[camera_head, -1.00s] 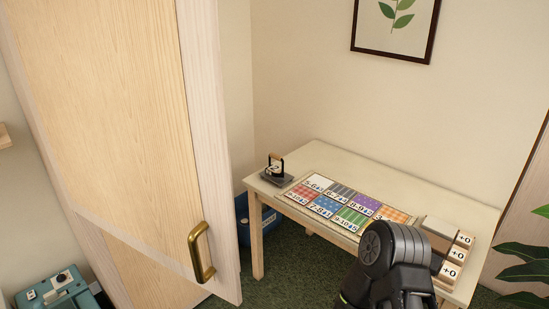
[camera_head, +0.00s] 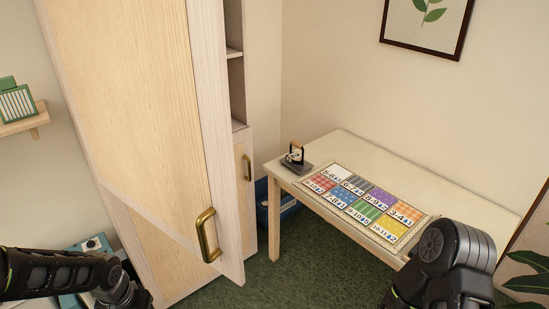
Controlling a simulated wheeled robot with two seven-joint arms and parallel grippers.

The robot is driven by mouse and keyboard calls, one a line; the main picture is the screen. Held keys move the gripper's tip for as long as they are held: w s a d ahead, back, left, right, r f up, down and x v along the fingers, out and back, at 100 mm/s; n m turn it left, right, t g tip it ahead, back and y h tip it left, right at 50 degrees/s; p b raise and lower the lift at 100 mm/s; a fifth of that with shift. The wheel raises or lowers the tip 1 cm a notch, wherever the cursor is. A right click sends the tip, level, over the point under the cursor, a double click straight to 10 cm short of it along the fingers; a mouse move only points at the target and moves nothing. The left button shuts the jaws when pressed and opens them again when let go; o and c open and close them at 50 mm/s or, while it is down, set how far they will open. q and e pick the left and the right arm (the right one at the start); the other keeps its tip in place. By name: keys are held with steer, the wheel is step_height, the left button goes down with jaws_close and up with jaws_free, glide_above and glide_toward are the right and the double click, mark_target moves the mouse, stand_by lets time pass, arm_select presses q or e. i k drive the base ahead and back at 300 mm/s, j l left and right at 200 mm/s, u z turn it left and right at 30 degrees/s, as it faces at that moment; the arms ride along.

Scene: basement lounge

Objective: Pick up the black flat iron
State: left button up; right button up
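The black flat iron (camera_head: 297,159) sits on the far left corner of the pale table (camera_head: 352,146). It has a dark flat base and an upright handle with a light wooden top and a white tag. My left arm comes in at the lower left and my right arm at the lower right. Neither arm reaches the iron. The fingers of both grippers are outside the picture or hidden.
A patterned mat (camera_head: 364,207) with numbered squares covers much of the table. A tall wooden cabinet door (camera_head: 150,120) with a brass handle (camera_head: 207,236) stands open left of the table. A blue bin (camera_head: 283,205) is under the table. Green carpet (camera_head: 305,270) is clear in front.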

mark_target(294, 159)
steer(key=l+z, duration=0.25)
steer(key=l, duration=0.2)
steer(key=l+z, duration=0.3)
steer(key=l, duration=0.15)
steer(key=i+j+z, duration=0.3)
steer(key=i+z, duration=0.2)
steer(key=i+j+z, duration=0.8)
steer(key=j+z, duration=0.15)
steer(key=j, duration=0.25)
steer(key=i+j+z, duration=0.15)
steer(key=j, duration=0.2)
steer(key=j+z, duration=0.15)
steer(key=j, duration=0.25)
steer(key=k+j+u, duration=0.2)
steer(key=j, duration=0.35)
steer(key=j+u, duration=0.15)
steer(key=j, duration=0.4)
steer(key=u, duration=0.2)
